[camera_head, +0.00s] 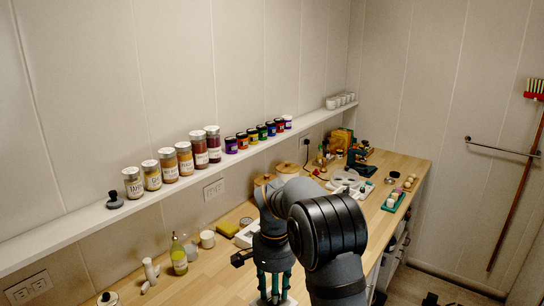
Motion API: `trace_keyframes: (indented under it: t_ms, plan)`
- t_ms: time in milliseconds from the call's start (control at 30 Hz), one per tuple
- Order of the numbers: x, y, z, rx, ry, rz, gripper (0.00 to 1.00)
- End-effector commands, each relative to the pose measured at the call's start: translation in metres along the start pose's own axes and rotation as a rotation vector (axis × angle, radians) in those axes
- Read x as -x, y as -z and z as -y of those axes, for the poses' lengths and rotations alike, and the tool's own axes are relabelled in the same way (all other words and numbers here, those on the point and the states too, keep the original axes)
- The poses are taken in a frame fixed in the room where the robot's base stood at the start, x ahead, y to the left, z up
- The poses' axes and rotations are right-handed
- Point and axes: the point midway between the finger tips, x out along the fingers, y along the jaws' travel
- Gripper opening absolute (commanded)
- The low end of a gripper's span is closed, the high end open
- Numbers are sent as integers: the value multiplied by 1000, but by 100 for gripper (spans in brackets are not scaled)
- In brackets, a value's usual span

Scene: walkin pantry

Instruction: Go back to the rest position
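My arm rises in the foreground, right of the picture's middle. My gripper (275,284) points down over the near part of the wooden counter (215,268). Teal parts show at its lower end, near the bottom edge of the picture. Its fingertips are too small and too partly covered to tell whether they are open or shut, or whether they hold anything. Something pale lies just below them, cut by the picture's edge.
A wall shelf (70,226) carries several jars and small coloured tins. On the counter stand a green-yellow bottle (179,256), a white cup (208,239), a yellow sponge (228,228) and, farther back, a green tray (393,201).

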Motion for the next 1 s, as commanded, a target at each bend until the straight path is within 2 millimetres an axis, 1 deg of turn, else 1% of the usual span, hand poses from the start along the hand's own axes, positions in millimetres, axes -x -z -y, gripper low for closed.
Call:
trace_keyframes:
  t_ms: [33, 300, 500, 700, 1000]
  plan:
    - [6, 0, -1, 70, -1, 2, 35]
    - [5, 2, -2, 445, -1, 2, 35]
    - [3, 4, -2, 628, -1, 1, 35]
    - [1, 4, -2, 703, -1, 1, 35]
    - [0, 4, -2, 709, -1, 1, 35]
